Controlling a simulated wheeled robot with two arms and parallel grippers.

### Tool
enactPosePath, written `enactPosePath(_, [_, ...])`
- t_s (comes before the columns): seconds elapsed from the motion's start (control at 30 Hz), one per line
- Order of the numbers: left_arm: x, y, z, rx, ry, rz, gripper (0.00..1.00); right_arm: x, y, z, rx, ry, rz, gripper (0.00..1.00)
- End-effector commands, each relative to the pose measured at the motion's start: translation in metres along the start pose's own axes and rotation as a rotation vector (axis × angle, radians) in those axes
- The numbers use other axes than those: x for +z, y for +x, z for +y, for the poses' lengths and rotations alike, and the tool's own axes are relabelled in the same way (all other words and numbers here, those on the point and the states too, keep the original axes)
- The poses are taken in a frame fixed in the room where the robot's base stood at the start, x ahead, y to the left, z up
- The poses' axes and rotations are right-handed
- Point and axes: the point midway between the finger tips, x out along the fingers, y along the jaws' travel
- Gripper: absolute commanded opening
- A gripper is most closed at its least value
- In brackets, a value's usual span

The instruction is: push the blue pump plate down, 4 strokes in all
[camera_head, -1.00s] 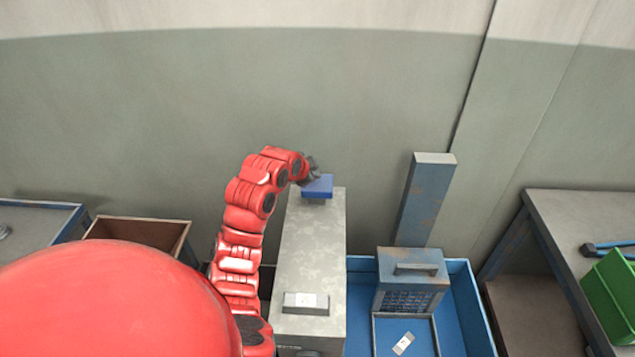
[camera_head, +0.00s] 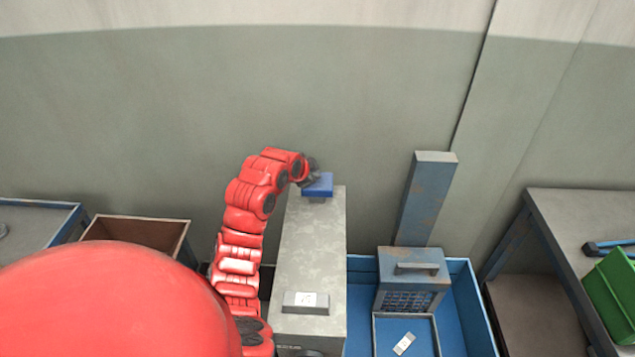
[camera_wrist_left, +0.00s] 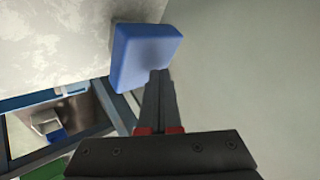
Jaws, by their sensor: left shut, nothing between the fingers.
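The blue pump plate (camera_head: 319,185) sits on a short post at the far end of the top of a long grey metal housing (camera_head: 312,245). In the left wrist view the blue plate (camera_wrist_left: 146,55) stands out beside the grey surface. My left gripper (camera_head: 311,176) is at the plate's left edge, shut and empty. In the left wrist view the closed fingers (camera_wrist_left: 160,82) reach the plate's near edge; whether they touch it I cannot tell. My right gripper is not in view.
A blue tray (camera_head: 460,300) with a grey-blue box with a handle (camera_head: 411,268) and a tall blue post (camera_head: 426,200) stands right of the housing. A brown open bin (camera_head: 140,232) is at left. A bench (camera_head: 570,215) with a green crate (camera_head: 612,290) is at right.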

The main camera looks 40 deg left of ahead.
Motion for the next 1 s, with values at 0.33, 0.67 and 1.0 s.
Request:
enactPosePath(0.33, [0.0002, 0.0004, 0.0003, 0.0, 0.0, 0.0, 0.0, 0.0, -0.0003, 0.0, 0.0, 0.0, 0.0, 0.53])
enactPosePath(0.67, [0.0024, 0.0033, 0.0025, 0.001, 0.0, 0.0, 0.0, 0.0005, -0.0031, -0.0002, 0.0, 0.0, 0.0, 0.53])
enactPosePath(1.0, [0.0048, 0.0063, 0.0049, 0.001, 0.0, -0.001, 0.0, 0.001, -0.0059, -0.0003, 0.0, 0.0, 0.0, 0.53])
